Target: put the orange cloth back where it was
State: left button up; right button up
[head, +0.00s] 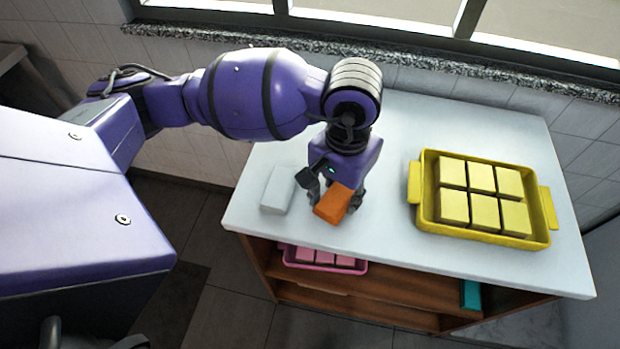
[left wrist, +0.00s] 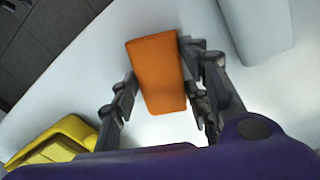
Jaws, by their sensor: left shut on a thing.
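The orange cloth (head: 332,204) is a small folded block over the white table top, near its front edge. My left gripper (head: 335,192) reaches down from above and is shut on it. In the left wrist view the cloth (left wrist: 157,75) lies between the two fingers (left wrist: 160,100). Whether its underside touches the table, I cannot tell. My right gripper is not in view.
A white block (head: 278,190) lies on the table (head: 400,130) just left of the gripper. A yellow tray (head: 424,190) with several pale yellow blocks stands at the right. A pink tray (head: 290,264) with pink blocks and a teal object (head: 470,294) are on the shelf below.

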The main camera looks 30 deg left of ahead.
aim_at(338, 196)
pick_arm(q)
jog(key=shift+r, duration=0.1)
jog(key=o, duration=1)
jog(key=shift+w, duration=0.1)
notch_tip(338, 196, up, 12)
